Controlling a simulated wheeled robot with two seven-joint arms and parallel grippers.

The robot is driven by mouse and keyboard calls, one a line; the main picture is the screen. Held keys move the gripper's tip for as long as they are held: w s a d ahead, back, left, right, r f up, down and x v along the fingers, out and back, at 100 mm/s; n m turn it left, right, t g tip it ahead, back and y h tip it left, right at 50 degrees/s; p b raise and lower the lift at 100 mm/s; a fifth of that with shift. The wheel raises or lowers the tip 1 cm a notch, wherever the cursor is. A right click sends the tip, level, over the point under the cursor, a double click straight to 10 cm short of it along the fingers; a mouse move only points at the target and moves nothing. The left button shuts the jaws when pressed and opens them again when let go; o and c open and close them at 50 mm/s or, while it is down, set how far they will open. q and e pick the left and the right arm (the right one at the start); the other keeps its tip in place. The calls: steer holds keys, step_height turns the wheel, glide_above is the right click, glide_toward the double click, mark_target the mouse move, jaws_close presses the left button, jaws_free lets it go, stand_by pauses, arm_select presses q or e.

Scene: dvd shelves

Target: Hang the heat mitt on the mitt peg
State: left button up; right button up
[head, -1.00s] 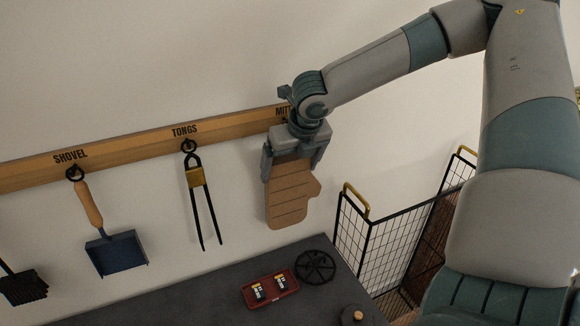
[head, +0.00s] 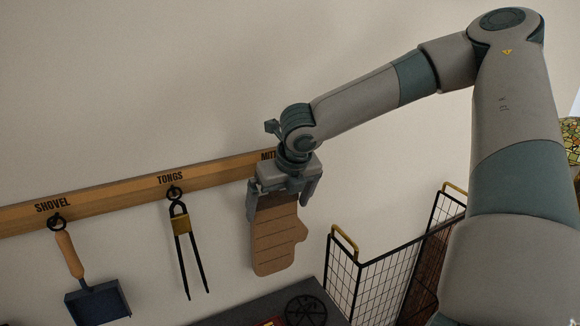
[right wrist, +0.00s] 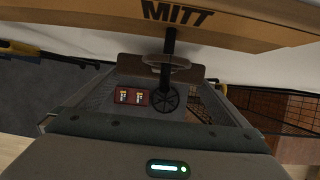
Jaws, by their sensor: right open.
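The heat mitt (head: 277,242) is tan-brown with stitched lines. It hangs upright, thumb to the right, below the MITT label at the right end of the wooden rail (head: 215,175). My right gripper (head: 281,203) is open, with one finger on each side of the mitt's dark upper part. In the right wrist view, the dark mitt peg (right wrist: 169,42) sticks out under the label, and a thin ring-like loop (right wrist: 181,63) appears to be around it. The brown mitt top (right wrist: 192,71) shows just below. The head view hides the peg behind my gripper. My left gripper is out of view.
Tongs (head: 181,240) and a shovel (head: 83,285) hang on the rail to the left. Below is a dark counter (head: 240,313) with a black round trivet (head: 306,311) and a red tray (right wrist: 133,97). A black wire basket (head: 385,275) stands to the right.

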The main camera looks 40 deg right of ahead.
steer(key=v, duration=1.4)
steer(key=shift+s+a+r, duration=0.1)
